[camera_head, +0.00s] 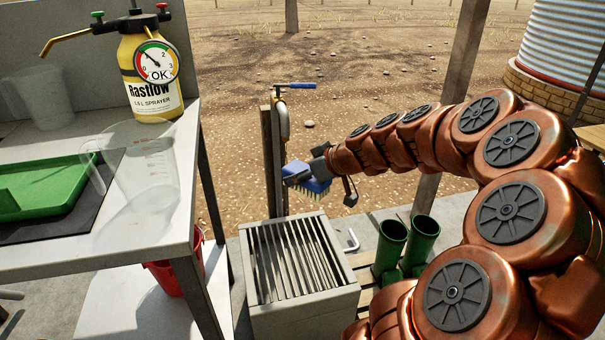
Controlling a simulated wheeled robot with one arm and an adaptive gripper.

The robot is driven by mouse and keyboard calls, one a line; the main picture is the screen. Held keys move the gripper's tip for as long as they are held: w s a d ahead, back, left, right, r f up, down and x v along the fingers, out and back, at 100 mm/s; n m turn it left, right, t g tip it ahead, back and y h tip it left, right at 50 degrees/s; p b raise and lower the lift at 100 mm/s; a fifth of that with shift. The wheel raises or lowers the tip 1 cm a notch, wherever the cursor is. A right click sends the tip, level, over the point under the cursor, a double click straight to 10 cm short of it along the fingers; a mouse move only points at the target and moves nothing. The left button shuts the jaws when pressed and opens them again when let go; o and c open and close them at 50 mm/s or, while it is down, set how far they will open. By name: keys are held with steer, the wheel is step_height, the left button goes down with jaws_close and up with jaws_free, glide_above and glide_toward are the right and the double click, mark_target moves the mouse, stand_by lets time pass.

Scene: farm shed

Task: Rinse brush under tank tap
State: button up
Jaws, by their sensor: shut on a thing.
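A tap with a blue lever handle (300,86) stands on a wooden post (268,150) near the middle. Its pale curved body (283,122) shows below the lever. My gripper (322,172) is shut on a blue brush (316,186). The brush is lower than the tap and a little to its right in the picture, with its bristles facing down. The gripper hides part of the brush. I cannot tell whether the brush is straight under the spout, and no water is visible. A corrugated tank (566,40) on a brick base stands at the far right.
A slatted grey basin (305,315) stands below the tap. Two green tubes (422,245) stand right of it. On the left bench (150,235) are a yellow sprayer (150,85), clear jugs (150,165) and a green tray (45,190). A red bucket (165,278) is underneath.

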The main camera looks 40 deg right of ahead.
steer(key=shift+w+d+f+p, duration=0.25)
steer(key=shift+w+d+p, duration=0.3)
steer(key=shift+w, duration=0.55)
steer(key=shift+w+d+f+p, duration=0.2)
steer(key=shift+w+d+p, duration=0.35)
steer(key=shift+w, duration=0.6)
steer(key=shift+w+d+f+p, duration=0.25)
steer(key=shift+w+d+p, duration=0.3)
steer(key=shift+w, duration=0.55)
steer(key=shift+w+d+f+b, duration=0.15)
steer(key=shift+w+d+b, duration=0.1)
steer(key=shift+w, duration=0.35)
steer(key=shift+w+d+f+b, duration=0.2)
steer(key=shift+w+d+b, duration=0.1)
steer(key=shift+w, duration=0.3)
steer(key=shift+w+d+f+b, duration=0.15)
steer(key=shift+w+d+b, duration=0.1)
steer(key=shift+w, duration=0.35)
steer(key=shift+s+a+b, duration=0.55)
steer(key=shift+s+b, duration=0.15)
steer(key=shift+s, duration=0.5)
steer(key=shift+s+a+b, duration=0.6)
steer(key=shift+s+b, duration=0.15)
steer(key=shift+s, duration=0.45)
steer(key=shift+s+a+b, duration=0.55)
steer(key=shift+s+b, duration=0.15)
steer(key=shift+s, duration=0.5)
steer(key=shift+s+r, duration=0.1)
steer(key=shift+r, duration=0.05)
